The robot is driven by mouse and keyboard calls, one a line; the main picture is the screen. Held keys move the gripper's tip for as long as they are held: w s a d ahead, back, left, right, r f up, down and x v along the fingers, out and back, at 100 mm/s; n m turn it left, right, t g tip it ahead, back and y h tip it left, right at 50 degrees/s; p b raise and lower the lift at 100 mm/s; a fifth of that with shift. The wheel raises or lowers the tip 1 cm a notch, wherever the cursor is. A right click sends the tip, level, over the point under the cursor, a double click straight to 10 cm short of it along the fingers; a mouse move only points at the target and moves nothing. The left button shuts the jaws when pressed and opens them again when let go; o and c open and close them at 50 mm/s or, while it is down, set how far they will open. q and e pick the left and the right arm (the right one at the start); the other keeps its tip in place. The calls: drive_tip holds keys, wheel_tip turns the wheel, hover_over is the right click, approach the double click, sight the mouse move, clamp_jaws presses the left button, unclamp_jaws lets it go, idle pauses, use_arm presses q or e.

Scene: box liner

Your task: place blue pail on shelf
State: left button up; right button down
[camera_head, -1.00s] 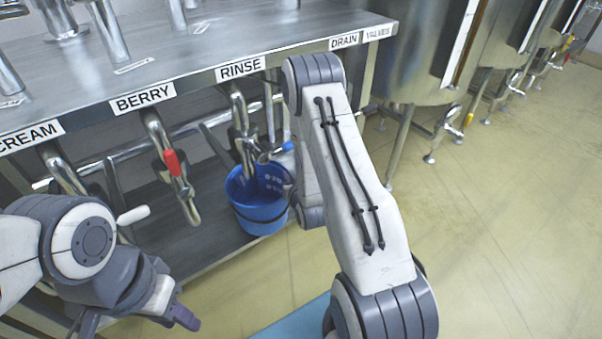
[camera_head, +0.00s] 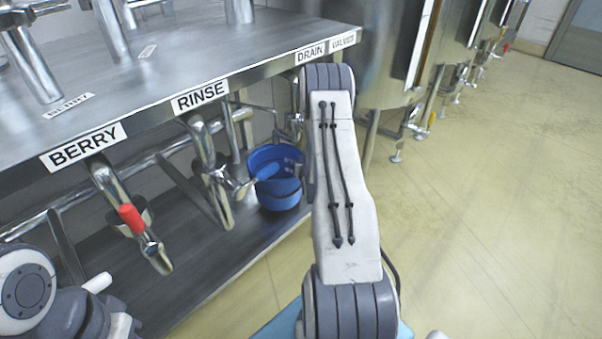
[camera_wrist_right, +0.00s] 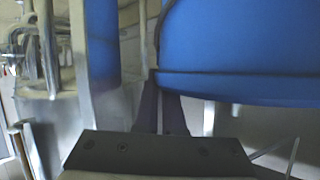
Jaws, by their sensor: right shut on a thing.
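The blue pail (camera_head: 284,190) is under the right part of the steel counter, behind the rinse tap. It looks roughly upright; I cannot tell whether its base touches the lower shelf (camera_head: 190,285). My right arm covers the area just right of it and hides the right gripper in the head view. In the right wrist view, my right gripper (camera_wrist_right: 160,108) is shut on the pail, whose blue wall (camera_wrist_right: 235,50) fills the upper right. My left arm shows at the lower left of the head view, but its gripper is out of frame.
The steel counter top (camera_head: 190,55) overhangs the lower shelf. A berry tap with a red handle (camera_head: 131,218) hangs further left. Steel tanks (camera_head: 390,50) stand at the back right. The yellow floor (camera_head: 490,200) is open.

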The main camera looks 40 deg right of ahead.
drive_tip(key=shift+f+b, duration=0.7)
drive_tip(key=shift+f, duration=1.05)
drive_tip(key=shift+a+f, duration=0.1)
drive_tip(key=c, duration=1)
unclamp_jaws()
drive_tip(key=shift+s+a+r, duration=0.15)
drive_tip(key=shift+s+r, duration=0.1)
drive_tip(key=p+v, duration=0.3)
drive_tip(key=v, duration=0.8)
drive_tip(key=shift+s+a+p, duration=0.1)
drive_tip(key=shift+s+p, duration=0.1)
drive_tip(key=shift+p, duration=0.1)
